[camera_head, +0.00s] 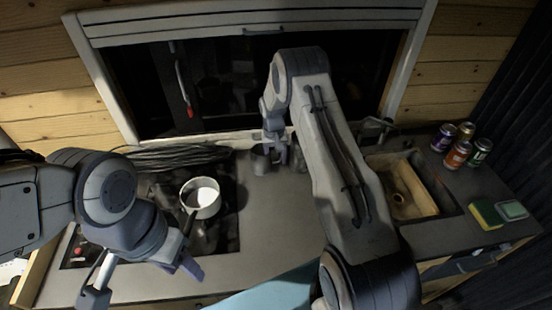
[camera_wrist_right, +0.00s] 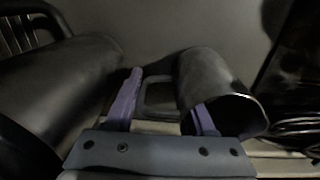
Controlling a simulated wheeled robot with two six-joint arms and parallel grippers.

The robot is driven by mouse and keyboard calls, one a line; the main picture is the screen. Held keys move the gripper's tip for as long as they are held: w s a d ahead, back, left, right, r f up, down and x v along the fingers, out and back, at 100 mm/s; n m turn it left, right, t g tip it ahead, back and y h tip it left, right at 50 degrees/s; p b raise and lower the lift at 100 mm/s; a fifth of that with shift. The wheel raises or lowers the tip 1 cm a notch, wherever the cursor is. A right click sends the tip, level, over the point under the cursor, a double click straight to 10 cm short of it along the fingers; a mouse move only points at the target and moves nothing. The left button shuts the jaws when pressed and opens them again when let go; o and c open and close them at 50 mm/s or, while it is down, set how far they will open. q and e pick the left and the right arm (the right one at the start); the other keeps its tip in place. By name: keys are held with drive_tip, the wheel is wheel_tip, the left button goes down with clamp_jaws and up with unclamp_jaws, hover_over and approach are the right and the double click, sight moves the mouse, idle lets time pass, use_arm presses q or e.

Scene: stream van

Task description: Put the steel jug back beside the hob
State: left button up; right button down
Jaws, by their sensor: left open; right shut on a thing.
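The steel jug (camera_head: 260,161) is at the back of the counter, just right of the hob (camera_head: 226,232). It looks dark grey in the right wrist view (camera_wrist_right: 212,82), where its open mouth faces the camera and its handle (camera_wrist_right: 157,96) lies between my fingers. My right gripper (camera_head: 277,152) is shut on the jug, at the handle; it also shows in the right wrist view (camera_wrist_right: 165,112). Whether the jug's base touches the counter is hard to tell. My left gripper (camera_head: 145,278) is open and empty over the front left of the counter.
A white pot (camera_head: 201,196) stands on the hob, and a coiled cable (camera_head: 165,156) lies behind it. Another dark cylinder (camera_wrist_right: 55,90) is close to my right gripper. A sink (camera_head: 415,203), several cans (camera_head: 457,155) and sponges (camera_head: 487,214) are at the right. The middle counter is clear.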

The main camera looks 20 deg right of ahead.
drive_tip(key=shift+f, duration=0.2)
drive_tip(key=shift+c, duration=1.2)
unclamp_jaws()
drive_tip(key=shift+r, duration=0.1)
drive_tip(key=shift+r, duration=0.1)
